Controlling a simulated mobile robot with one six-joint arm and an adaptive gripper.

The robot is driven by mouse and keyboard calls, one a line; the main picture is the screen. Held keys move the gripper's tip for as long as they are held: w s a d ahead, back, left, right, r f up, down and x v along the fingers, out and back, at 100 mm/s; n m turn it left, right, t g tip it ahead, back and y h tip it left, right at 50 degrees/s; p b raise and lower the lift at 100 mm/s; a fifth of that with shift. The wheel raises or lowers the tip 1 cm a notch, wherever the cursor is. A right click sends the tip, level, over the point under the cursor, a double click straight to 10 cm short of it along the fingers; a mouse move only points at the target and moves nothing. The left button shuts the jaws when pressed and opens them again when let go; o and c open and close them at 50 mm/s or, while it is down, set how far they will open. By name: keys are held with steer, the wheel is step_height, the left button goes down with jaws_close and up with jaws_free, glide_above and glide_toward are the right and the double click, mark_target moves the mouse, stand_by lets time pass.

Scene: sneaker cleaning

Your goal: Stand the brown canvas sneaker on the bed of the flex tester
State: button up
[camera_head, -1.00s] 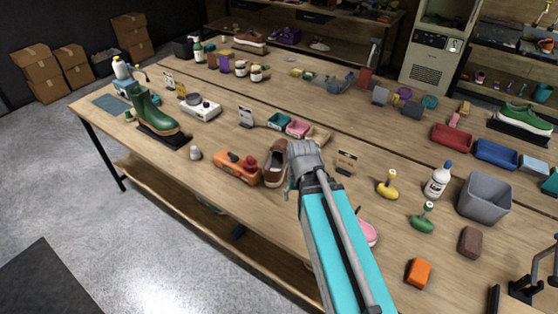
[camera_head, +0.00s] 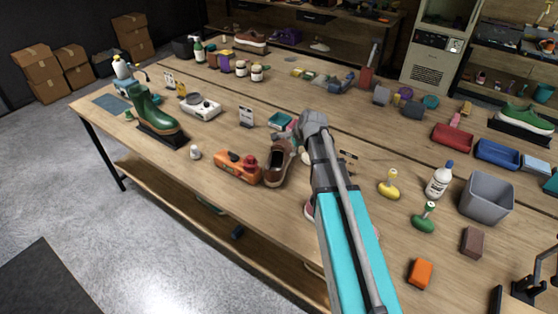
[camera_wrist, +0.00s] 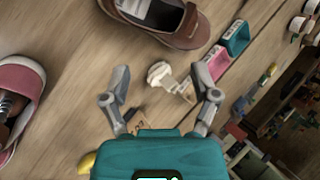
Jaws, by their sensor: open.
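A brown low shoe (camera_head: 280,163) stands on the table just right of an orange device with a red knob (camera_head: 238,167). In the wrist view the brown shoe (camera_wrist: 180,22) is at the top, cut by the edge, with its pale lining showing. Another brown shoe with a pale sole (camera_head: 251,38) stands far back. I cannot tell surely which one is canvas, nor whether the orange device is the flex tester. My gripper (camera_wrist: 162,72) is open and empty, its fingers apart from the brown shoe. A small cream object (camera_wrist: 160,76) shows beyond them.
A pink shoe (camera_wrist: 18,95) is left in the wrist view. Pink (camera_wrist: 216,62) and teal (camera_wrist: 236,38) trays lie near the brown shoe. A green boot (camera_head: 150,112) is at left. A grey bin (camera_head: 486,196) stands at right. Free table lies before the white scale-like device (camera_head: 201,108).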

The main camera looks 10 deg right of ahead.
mark_target(279, 147)
steer(key=w+m, duration=0.2)
steer(key=w+d+t, duration=0.1)
steer(key=shift+w+r+m, duration=0.3)
steer(key=shift+r+m, duration=0.1)
steer(key=shift+d, duration=0.1)
steer(key=shift+b+x, duration=3.5)
steer(key=shift+x, duration=0.85)
steer(key=shift+s+a+b+x, duration=0.1)
steer(key=shift+a+b+x, duration=0.05)
steer(key=shift+b+x, duration=1.05)
steer(key=shift+s+a+b+x, duration=0.1)
steer(key=shift+b+x, duration=0.85)
steer(key=shift+x, duration=0.45)
jaws_close()
